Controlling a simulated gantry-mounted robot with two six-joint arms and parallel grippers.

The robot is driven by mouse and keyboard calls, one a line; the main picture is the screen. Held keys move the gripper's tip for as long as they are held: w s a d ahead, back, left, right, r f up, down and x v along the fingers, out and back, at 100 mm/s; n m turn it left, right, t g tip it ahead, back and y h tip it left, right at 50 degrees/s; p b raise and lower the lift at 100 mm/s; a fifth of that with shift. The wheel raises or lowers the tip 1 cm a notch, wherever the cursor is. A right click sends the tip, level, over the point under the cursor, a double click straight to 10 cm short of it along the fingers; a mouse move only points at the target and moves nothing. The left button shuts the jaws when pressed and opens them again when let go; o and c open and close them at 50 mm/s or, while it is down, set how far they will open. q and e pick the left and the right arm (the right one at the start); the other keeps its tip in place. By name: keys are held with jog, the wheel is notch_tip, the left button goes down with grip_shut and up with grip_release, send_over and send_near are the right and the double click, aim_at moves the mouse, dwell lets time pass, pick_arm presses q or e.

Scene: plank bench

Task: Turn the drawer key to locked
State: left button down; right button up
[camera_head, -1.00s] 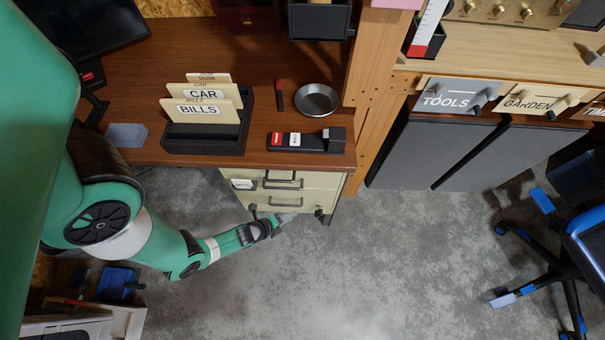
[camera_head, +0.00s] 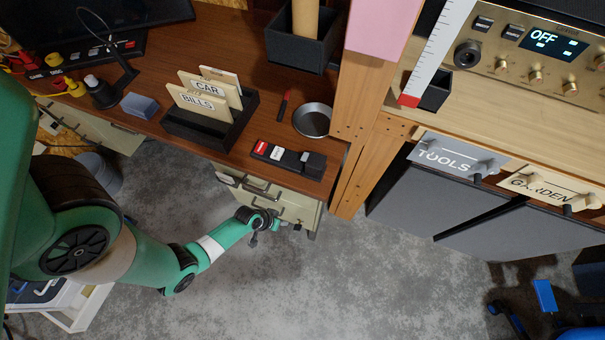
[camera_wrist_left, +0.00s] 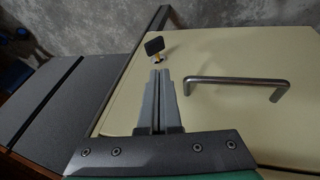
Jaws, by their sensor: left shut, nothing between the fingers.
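The cream drawer cabinet (camera_head: 290,204) stands under the desk. In the left wrist view its front (camera_wrist_left: 225,55) fills much of the picture, with a metal bar handle (camera_wrist_left: 238,82). A key with a dark, flat head (camera_wrist_left: 154,46) and a yellowish shank sits in a lock near the edge of that front. My left gripper (camera_head: 280,226) is in front of the cabinet. In the left wrist view its fingers (camera_wrist_left: 159,74) are shut together and empty, pointing at the key, with the tips just short of it in the picture. My right gripper is not in view.
The desk (camera_head: 230,60) above holds a file box (camera_head: 213,128), a round metal dish (camera_head: 312,120) and a black block with red and white labels (camera_head: 290,158). A wooden post (camera_head: 362,160) stands right of the cabinet. The concrete floor (camera_head: 270,290) in front is clear.

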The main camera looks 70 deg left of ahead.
aim_at(298, 226)
pick_arm(q)
jog(key=s+b+x, duration=0.1)
jog(key=b+x, duration=0.6)
jog(key=x, duration=0.2)
jog(key=shift+f+b, duration=0.35)
jog(key=shift+f, duration=0.2)
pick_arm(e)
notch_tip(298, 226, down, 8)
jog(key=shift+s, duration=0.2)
